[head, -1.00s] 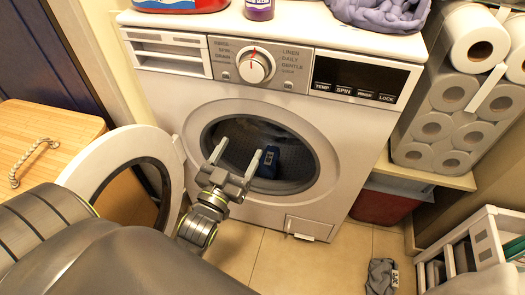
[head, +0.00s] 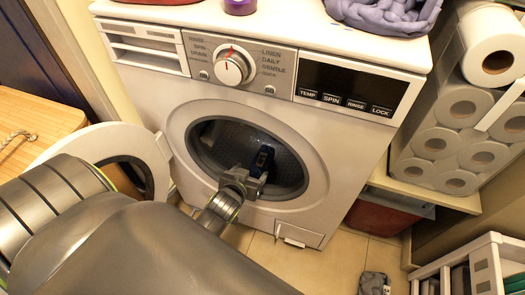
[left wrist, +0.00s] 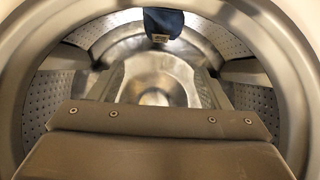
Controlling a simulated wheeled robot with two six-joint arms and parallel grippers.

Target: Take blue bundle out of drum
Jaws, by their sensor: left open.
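The blue bundle (head: 264,157) lies inside the drum (head: 214,143) of the white front-loading washer; in the head view my gripper partly covers it. In the left wrist view the blue bundle (left wrist: 163,20) shows at the top centre, deeper in the perforated drum (left wrist: 255,100), with a small pale label. My left gripper (head: 251,168) is at the washer's round opening, its fingers reaching inside. It is open and empty, with the bundle ahead of it and apart from it in the wrist view. My right gripper is out of view.
The round washer door (head: 150,150) stands open at the left, close to my left arm. A wooden cabinet (head: 35,130) is beyond it. Paper rolls (head: 460,150) and a white rack (head: 480,265) stand at the right. A grey cloth (head: 374,283) lies on the floor.

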